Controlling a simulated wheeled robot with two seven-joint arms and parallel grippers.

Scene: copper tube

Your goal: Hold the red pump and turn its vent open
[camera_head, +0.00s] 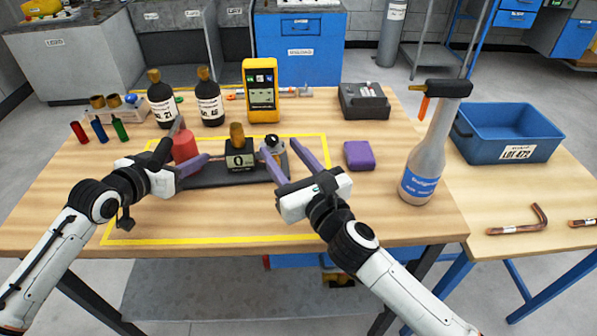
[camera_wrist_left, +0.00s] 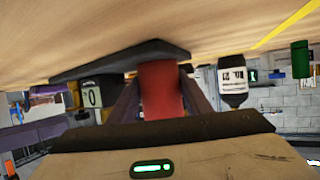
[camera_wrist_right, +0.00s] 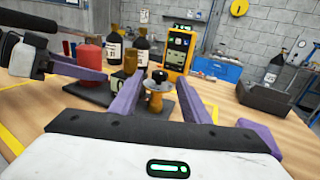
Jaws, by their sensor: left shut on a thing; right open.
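The red pump cylinder (camera_head: 185,148) stands at the left end of a dark base plate (camera_head: 215,178). My left gripper (camera_head: 192,144) is shut on the red cylinder; in the left wrist view its fingers flank the cylinder (camera_wrist_left: 161,92). Beside it on the plate is a dark block marked 0 (camera_head: 240,160) with a brass top. At the plate's right end is a brass fitting with a black knob (camera_wrist_right: 157,92), probably the vent. My right gripper (camera_head: 282,148) is open, its fingers on either side of this fitting in the right wrist view; contact cannot be told.
Two dark bottles (camera_head: 209,100) and a yellow meter (camera_head: 261,92) stand behind the plate. A purple block (camera_head: 359,155) and a spray bottle (camera_head: 428,150) are to the right. A blue bin (camera_head: 508,133) is farther right. The front of the yellow-taped area is clear.

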